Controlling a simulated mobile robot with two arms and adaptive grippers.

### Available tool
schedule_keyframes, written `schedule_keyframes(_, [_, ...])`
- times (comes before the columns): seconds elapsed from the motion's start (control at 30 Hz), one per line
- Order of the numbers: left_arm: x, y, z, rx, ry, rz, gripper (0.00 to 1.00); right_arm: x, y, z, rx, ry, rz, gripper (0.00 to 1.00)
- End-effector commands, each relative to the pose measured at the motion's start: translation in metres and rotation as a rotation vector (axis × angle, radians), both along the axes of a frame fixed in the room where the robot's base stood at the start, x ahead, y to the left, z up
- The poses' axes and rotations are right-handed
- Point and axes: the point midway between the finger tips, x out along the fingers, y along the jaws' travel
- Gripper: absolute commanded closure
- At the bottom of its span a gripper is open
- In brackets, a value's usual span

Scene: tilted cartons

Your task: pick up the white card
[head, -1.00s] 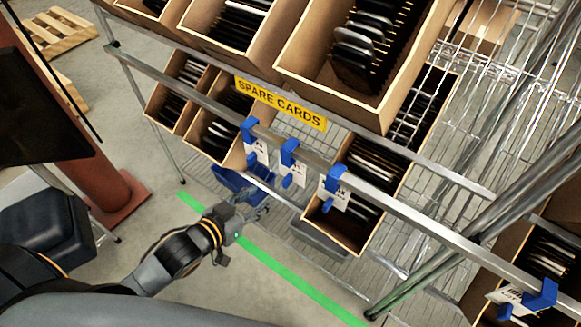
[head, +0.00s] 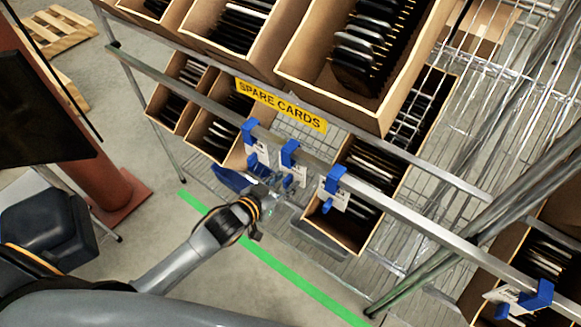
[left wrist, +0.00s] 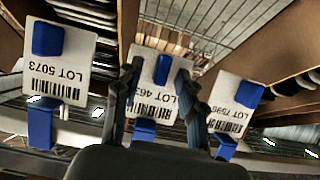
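Three white cards with LOT labels and barcodes hang on blue clips from the shelf's metal rail. In the head view they are the left card (head: 261,153), the middle card (head: 298,174) and the right card (head: 336,196). In the left wrist view the left card (left wrist: 66,83), middle card (left wrist: 152,97) and right card (left wrist: 231,116) show close up. My left gripper (head: 276,186) is just below the middle card. In the left wrist view its fingers (left wrist: 158,78) are apart, one on each side of the middle card; contact cannot be told. My right gripper is out of view.
Cartons of dark cards (head: 358,95) sit tilted on the wire shelf around a yellow SPARE CARDS sign (head: 281,105). Another white card (head: 508,296) hangs far right. Floor with a green stripe (head: 285,277) is clear.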

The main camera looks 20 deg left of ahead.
Motion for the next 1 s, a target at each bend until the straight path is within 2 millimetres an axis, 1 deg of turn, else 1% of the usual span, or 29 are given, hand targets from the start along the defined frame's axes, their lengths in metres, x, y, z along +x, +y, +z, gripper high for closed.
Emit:
schedule_keyframes(0.07, [0.000, 0.000, 0.000, 0.000, 0.000, 0.000, 0.60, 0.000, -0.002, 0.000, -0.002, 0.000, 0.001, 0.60])
schedule_keyframes(0.1, [0.000, 0.000, 0.000, 0.000, 0.000, 0.000, 0.62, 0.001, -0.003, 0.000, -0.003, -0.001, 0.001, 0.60])
schedule_keyframes(0.17, [0.000, 0.000, 0.000, 0.000, 0.000, 0.000, 0.75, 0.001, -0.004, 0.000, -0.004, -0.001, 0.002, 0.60])
schedule_keyframes(0.2, [0.000, 0.000, 0.000, 0.000, 0.000, 0.000, 0.83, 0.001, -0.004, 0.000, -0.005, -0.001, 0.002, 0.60])
schedule_keyframes(0.3, [-0.001, 0.000, 0.000, 0.000, 0.000, 0.000, 1.00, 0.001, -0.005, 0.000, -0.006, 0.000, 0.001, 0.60])
schedule_keyframes(0.67, [0.000, 0.000, 0.001, 0.000, 0.000, 0.000, 1.00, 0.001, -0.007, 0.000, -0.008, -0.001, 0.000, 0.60])
schedule_keyframes(0.77, [0.000, 0.000, 0.004, 0.000, -0.001, 0.000, 1.00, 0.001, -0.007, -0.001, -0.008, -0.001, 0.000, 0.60])
schedule_keyframes(0.9, [0.000, 0.000, 0.017, -0.001, -0.004, 0.000, 1.00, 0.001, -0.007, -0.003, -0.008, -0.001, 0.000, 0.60])
schedule_keyframes(1.0, [-0.015, 0.006, 0.013, 0.000, 0.003, 0.000, 1.00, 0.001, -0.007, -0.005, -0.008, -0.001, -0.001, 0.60])
